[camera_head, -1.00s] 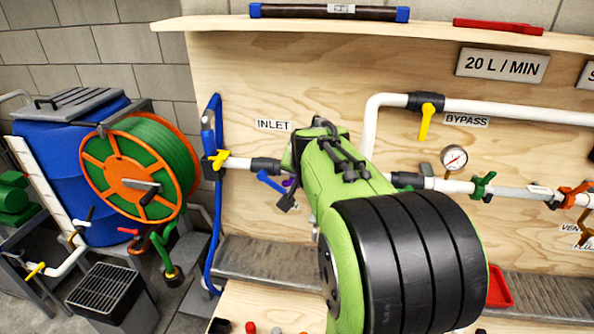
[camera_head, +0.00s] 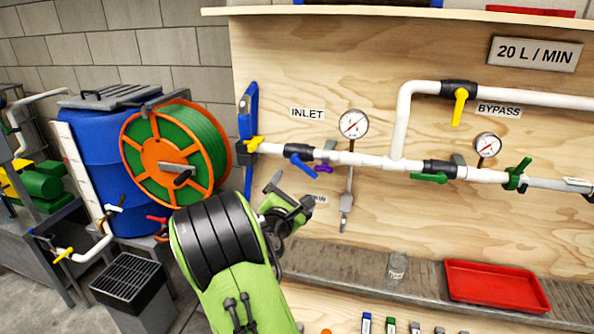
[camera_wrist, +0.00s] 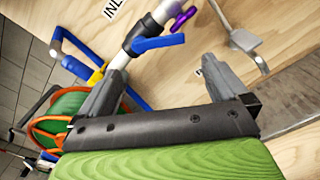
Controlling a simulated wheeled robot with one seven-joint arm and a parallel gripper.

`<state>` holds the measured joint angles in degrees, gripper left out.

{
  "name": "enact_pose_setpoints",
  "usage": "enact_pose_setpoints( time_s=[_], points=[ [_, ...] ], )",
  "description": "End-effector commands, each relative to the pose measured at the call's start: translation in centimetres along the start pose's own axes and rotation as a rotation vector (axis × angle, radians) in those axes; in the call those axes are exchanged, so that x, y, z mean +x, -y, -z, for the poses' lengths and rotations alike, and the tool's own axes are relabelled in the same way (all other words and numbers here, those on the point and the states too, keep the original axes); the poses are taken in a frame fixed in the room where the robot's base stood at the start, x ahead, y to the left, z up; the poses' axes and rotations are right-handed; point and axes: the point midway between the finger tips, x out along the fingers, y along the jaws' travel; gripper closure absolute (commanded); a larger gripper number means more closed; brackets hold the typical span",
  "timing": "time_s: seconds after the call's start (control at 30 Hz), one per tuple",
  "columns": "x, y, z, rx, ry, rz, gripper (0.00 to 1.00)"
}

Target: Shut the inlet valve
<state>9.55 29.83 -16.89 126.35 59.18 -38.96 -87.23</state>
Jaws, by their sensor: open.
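The INLET label (camera_head: 308,114) is on the plywood panel above the white pipe. Below it, a valve with a blue lever (camera_head: 302,163) sits on this pipe; the lever slants down to the right, at an angle to the pipe. In the wrist view the blue lever (camera_wrist: 160,43) lies ahead of my fingers, near the top middle. A yellow handle (camera_head: 253,144) is at the pipe's left end by the blue hose. My gripper (camera_head: 290,192) is below the blue lever, apart from it. In the wrist view my gripper (camera_wrist: 163,78) is open, with nothing between its fingers.
A small purple handle (camera_head: 323,169) is just right of the blue lever. A gauge (camera_head: 353,124) stands above the pipe, and a thin drop pipe (camera_head: 347,200) hangs right of my gripper. The hose reel (camera_head: 172,160) is at left, a red tray (camera_head: 495,286) at lower right.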

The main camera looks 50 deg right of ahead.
Motion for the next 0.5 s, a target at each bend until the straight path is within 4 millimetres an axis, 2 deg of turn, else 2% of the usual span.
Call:
enact_pose_setpoints(
  time_s=[0.03,0.3,0.5],
  points=[
    [1.4,0.0,-0.4,0.003,0.005,0.003,0.0],
    [8.1,0.0,-0.3,0.006,0.004,0.001,0.0],
    [11.3,0.0,-0.1,0.005,0.001,0.0,0.0]
  ],
)
